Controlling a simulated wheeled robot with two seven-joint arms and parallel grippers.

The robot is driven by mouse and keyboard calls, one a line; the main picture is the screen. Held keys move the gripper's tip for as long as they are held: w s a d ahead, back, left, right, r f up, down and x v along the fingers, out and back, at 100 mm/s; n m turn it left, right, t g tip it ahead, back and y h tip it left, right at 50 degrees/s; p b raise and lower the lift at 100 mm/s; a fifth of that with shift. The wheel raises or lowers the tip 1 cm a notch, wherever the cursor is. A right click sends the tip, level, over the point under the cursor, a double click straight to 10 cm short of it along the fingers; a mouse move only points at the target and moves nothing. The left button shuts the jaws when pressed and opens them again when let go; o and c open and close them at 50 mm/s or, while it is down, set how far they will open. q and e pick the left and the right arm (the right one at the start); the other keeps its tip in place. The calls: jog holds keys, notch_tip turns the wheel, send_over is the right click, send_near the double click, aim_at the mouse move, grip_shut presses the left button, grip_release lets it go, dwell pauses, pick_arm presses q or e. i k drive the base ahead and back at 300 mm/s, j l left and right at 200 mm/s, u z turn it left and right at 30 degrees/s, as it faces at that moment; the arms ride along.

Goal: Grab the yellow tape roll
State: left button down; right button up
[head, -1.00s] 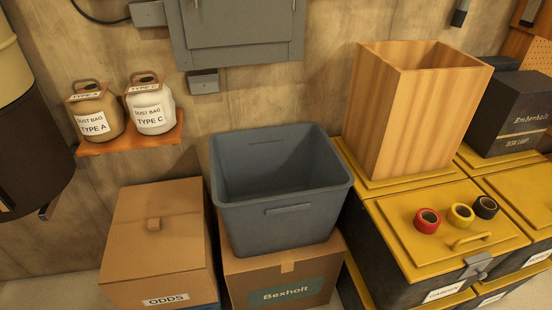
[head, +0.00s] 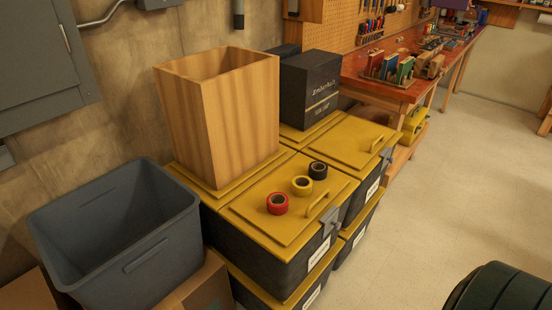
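The yellow tape roll (head: 302,185) lies on the yellow lid of a black storage box (head: 272,218) near the middle of the head view. It sits between a red tape roll (head: 277,204) at its lower left and a black tape roll (head: 318,171) at its upper right. The three rolls form a short diagonal row beside the lid's handle (head: 322,205). Neither of my grippers shows in the head view.
A tall open wooden bin (head: 218,122) stands behind the rolls, with a black box (head: 309,90) to its right. A grey tub (head: 118,240) is at lower left. A red-topped workbench (head: 390,85) runs along the back. Floor (head: 450,170) at right is clear, except a dark rounded object (head: 500,290).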

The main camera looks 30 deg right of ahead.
aim_at(305, 191)
jog(key=z, duration=1.25)
